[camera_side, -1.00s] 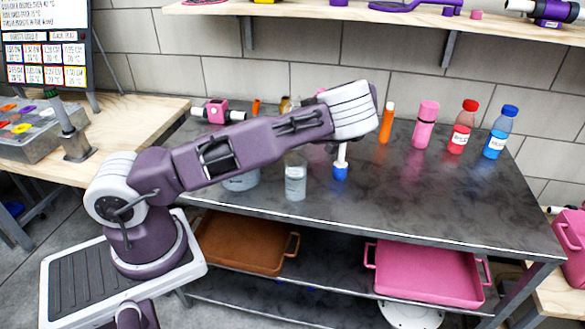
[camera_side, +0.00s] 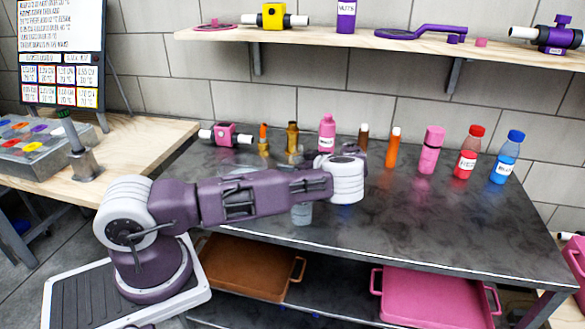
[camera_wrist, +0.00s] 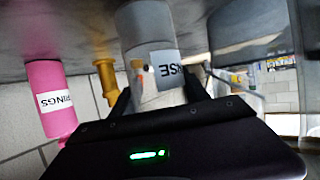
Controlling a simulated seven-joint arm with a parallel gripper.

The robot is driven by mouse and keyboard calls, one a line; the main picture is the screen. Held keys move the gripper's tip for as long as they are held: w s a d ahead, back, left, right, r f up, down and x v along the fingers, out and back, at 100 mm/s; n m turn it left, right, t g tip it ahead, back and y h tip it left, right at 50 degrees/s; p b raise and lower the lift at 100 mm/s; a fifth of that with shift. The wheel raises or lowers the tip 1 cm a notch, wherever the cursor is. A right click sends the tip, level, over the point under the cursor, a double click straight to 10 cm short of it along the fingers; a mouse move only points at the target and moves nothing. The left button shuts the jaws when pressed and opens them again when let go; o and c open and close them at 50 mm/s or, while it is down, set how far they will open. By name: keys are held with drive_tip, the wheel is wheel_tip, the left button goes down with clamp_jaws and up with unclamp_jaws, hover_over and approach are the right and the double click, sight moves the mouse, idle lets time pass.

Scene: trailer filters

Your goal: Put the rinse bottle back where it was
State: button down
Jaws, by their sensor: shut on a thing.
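The gripper body hides the bottle's top. In the side view a pale bottle (camera_side: 302,213), apparently the same one, shows only its lower part beneath my arm, close to the table's front edge. My arm hides the fingers there. I cannot tell whether the bottle touches the table.
A large clear container (camera_wrist: 245,35) is close beside the bottle. A pink bottle (camera_side: 327,130) and a brass cylinder (camera_side: 292,137) stand behind. Orange (camera_side: 394,148), pink, red (camera_side: 468,155) and blue (camera_side: 507,158) items stand further right. The table's front right is clear.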

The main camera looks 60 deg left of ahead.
sight(300, 147)
drive_tip(key=shift+f, duration=0.2)
drive_tip(key=c, duration=0.6)
unclamp_jaws()
drive_tip(key=shift+f, duration=0.1)
drive_tip(key=shift+o, duration=0.2)
drive_tip(key=shift+d, duration=0.2)
drive_tip(key=shift+w+d+r, duration=0.2)
drive_tip(key=shift+d+r, duration=0.35)
drive_tip(key=shift+d, duration=0.1)
drive_tip(key=shift+w+d+r, duration=0.15)
drive_tip(key=shift+d+r, duration=0.4)
drive_tip(key=shift+d, duration=0.05)
wheel_tip(300, 147, up, 5)
drive_tip(key=shift+a+r, duration=0.1)
drive_tip(key=shift+r, duration=0.3)
